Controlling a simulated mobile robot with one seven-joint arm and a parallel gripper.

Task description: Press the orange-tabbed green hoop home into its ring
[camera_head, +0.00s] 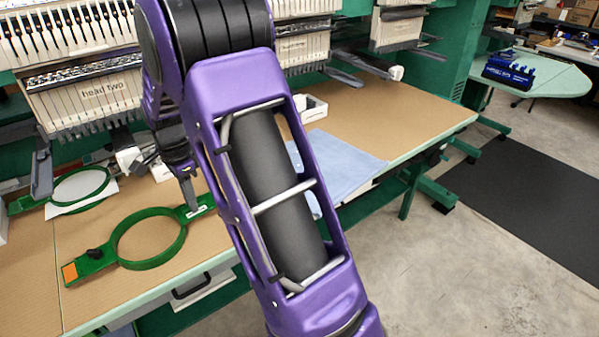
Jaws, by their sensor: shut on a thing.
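The orange-tabbed green hoop (176,252) is a round open frame with a flat arm on each side. Its orange tab (69,272) is at the left end, next to a dark knob. My gripper (192,209) points down and is shut on the hoop's right arm, by a pale label. The hoop appears level, over the tan worktop near its front edge. From this view I cannot tell whether it touches the worktop. I cannot make out a separate ring; my arm covers the area to the right.
A second green hoop (52,208) with white cloth sits under the embroidery heads (85,95) at left. Blue cloth (345,160) and a white bin (312,108) lie on the worktop (415,110) beyond my arm. The worktop's right part is clear.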

